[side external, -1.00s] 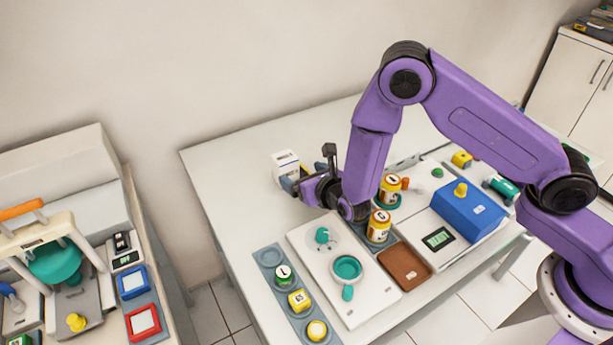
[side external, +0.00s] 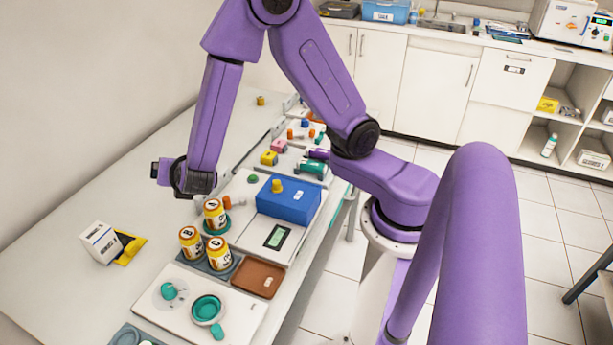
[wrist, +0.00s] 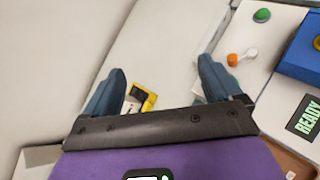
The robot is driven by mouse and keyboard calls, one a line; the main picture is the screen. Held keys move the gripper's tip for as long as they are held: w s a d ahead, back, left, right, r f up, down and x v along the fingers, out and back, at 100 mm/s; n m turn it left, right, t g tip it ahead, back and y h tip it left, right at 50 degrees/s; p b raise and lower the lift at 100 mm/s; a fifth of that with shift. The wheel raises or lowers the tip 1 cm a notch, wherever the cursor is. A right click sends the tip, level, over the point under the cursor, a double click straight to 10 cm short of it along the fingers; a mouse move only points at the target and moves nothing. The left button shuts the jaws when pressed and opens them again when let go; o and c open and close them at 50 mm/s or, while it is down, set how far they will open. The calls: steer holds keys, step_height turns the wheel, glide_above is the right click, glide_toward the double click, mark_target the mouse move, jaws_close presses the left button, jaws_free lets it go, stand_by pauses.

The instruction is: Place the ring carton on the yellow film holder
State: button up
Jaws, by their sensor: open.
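The ring carton, a white box with dark print (side external: 101,243), stands at the left of the bench in the side external view. The yellow film holder (side external: 132,250), yellow with a dark middle, shows at the carton's right side. The carton hides part of it, and I cannot tell whether the carton rests on it or just beside it. A yellow and black piece, seemingly the holder, shows in the wrist view (wrist: 149,103). My gripper (side external: 157,171) is open and empty, above the bench and apart from the carton. Its two blue fingers are spread in the wrist view (wrist: 162,70).
Several orange-and-white jars (side external: 191,242) stand right of the carton. Near them are a brown tray (side external: 258,278), a blue box (side external: 289,198) and a white panel with teal parts (side external: 180,313). The bench top behind the carton is clear.

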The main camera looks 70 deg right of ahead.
steer(key=s+d+r+m+g+y, duration=0.2)
steer(key=s+m+g+y, duration=0.1)
steer(key=s, duration=1.1)
steer(key=s+d+r+m+g+y, duration=0.1)
steer(key=s+m+g+y, duration=0.3)
steer(key=s, duration=0.9)
steer(key=r+m+g, duration=0.1)
steer(key=m+g, duration=0.1)
steer(key=m, duration=0.2)
steer(key=shift+s+d+r+g, duration=0.15)
steer(key=shift+s+d+g, duration=0.15)
steer(key=shift+s+d, duration=0.1)
